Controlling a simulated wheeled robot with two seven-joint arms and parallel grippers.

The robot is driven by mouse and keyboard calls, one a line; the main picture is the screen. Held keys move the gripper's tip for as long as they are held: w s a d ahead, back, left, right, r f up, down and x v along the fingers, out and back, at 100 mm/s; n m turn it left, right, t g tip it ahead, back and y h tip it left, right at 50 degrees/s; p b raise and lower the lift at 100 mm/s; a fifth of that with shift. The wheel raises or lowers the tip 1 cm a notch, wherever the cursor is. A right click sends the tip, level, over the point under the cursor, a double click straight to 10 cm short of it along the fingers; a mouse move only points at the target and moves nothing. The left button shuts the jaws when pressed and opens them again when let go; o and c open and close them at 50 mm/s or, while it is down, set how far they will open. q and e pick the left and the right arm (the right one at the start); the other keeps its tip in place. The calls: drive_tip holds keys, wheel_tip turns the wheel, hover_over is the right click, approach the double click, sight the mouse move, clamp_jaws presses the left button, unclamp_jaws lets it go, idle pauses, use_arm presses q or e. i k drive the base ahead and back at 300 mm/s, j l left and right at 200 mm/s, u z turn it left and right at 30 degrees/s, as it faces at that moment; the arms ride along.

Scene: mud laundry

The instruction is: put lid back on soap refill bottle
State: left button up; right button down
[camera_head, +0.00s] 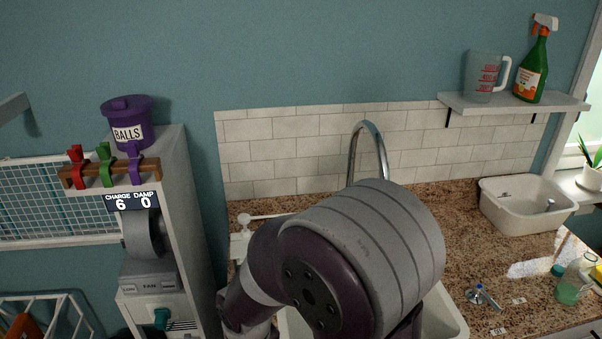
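A clear bottle (573,285) with green liquid in its lower part stands on the speckled counter at the far right; I take it to be the soap refill bottle. A small teal piece (557,270) shows at its left side and may be the lid; I cannot tell whether it is touching the bottle. Neither of my grippers is in view. A large purple and grey link of my own arm fills the lower middle and hides much of the sink and counter.
A white sink (455,318) with a curved chrome faucet (368,140) lies behind my arm. A white basin (525,203) stands at the back right of the counter (430,225). A blue-topped tap handle (480,294) is left of the bottle. A shelf (515,103) holds a measuring jug and spray bottle.

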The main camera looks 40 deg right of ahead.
sight(578, 276)
drive_tip(key=z, duration=3.15)
